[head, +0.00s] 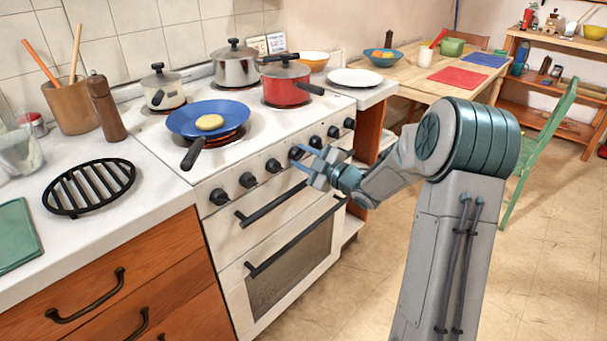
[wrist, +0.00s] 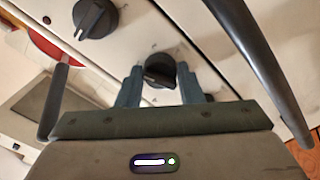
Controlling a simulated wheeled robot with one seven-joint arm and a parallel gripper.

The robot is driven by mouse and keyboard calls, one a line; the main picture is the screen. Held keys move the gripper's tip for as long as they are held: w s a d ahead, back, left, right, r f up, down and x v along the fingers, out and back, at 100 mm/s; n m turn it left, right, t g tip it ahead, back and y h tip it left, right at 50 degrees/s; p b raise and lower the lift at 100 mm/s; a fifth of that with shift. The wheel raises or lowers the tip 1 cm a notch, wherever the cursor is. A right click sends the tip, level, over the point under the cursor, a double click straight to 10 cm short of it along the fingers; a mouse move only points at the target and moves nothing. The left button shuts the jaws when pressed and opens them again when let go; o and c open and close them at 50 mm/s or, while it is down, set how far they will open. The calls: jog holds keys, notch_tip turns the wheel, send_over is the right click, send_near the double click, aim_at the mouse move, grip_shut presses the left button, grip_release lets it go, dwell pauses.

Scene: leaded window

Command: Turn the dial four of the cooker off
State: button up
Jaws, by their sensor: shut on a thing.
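The white cooker (head: 225,240) has a row of several black dials along its front panel. The fourth dial from the left (head: 296,152) is at my gripper (head: 303,157), which reaches it from the front right. In the wrist view, my gripper (wrist: 159,78) has its two fingers on either side of a black dial (wrist: 160,70) and is shut on it. That dial's grip bar lies roughly across the view, slightly tilted; its lower part is partly hidden. A neighbouring dial (wrist: 95,17) sits apart, with its bar slanted.
A blue pan (head: 208,117) with food stands over a glowing ring, its handle (head: 193,153) jutting forward. A red pot (head: 287,86) stands behind, also over a reddish ring. Long dark handles (head: 298,238) cross the cooker front below the dials.

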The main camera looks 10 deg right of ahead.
jog(key=n+b, duration=0.2)
jog(key=b, duration=0.1)
jog(key=n+b, duration=0.2)
jog(key=b, duration=0.2)
jog(key=shift+f+n, duration=0.3)
jog(key=shift+f, duration=0.1)
jog(key=n+b, duration=0.3)
jog(key=b, duration=0.3)
jog(key=shift+r+n, duration=0.1)
jog(key=shift+n, duration=0.3)
jog(key=n+b, duration=0.3)
jog(key=b, duration=0.2)
jog(key=shift+r+n, duration=0.15)
jog(key=shift+n, duration=0.25)
jog(key=shift+r+n+b, duration=0.2)
jog(key=shift+n+b, duration=0.7)
jog(key=shift+r, duration=0.1)
jog(key=o, duration=1)
jog(key=shift+d, duration=0.1)
jog(key=p+v, duration=0.3)
jog(key=v, duration=1)
jog(key=shift+s+d, duration=0.25)
jog(key=shift+s, duration=0.1)
